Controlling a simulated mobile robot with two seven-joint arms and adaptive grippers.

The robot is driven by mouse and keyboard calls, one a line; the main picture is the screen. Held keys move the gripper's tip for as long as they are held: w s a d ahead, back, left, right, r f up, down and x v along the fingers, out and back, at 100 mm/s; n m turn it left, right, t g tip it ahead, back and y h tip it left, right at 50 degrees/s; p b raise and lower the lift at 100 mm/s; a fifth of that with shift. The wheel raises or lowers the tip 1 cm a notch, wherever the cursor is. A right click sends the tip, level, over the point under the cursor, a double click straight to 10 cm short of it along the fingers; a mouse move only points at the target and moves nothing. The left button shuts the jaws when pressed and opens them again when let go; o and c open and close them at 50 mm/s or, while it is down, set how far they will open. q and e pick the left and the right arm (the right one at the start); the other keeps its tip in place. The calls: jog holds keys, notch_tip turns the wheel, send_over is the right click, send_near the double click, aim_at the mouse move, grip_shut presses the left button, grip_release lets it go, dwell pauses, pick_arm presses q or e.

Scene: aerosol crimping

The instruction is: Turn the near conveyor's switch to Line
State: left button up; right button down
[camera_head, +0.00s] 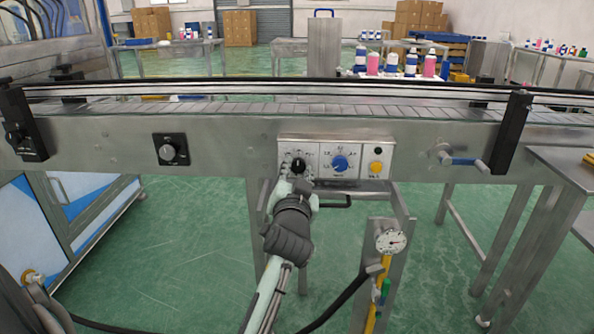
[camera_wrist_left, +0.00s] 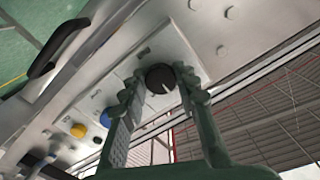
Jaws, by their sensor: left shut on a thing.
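The near conveyor (camera_head: 225,137) runs across the head view with a light control panel on its front side. The panel's left section has a black rotary switch (camera_head: 298,165), which also shows in the left wrist view (camera_wrist_left: 160,78) with a white pointer line. Its labels are too small to read. My left gripper (camera_head: 292,184) reaches up from below to this switch. In the left wrist view its two fingers (camera_wrist_left: 158,84) lie on either side of the black knob, shut on it. My right gripper is not in view.
To the right on the panel are a blue knob (camera_head: 340,163) and a yellow button (camera_head: 376,167). Another black switch (camera_head: 170,150) sits further left. A black handle (camera_head: 333,201) and a pressure gauge (camera_head: 391,241) are below the panel. Bottles (camera_head: 429,66) stand behind the conveyor.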

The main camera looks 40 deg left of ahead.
pick_arm(q)
jog(key=o, duration=1.2)
jog(key=shift+c, duration=0.2)
jog(key=shift+r, duration=0.1)
notch_tip(320, 180, up, 10)
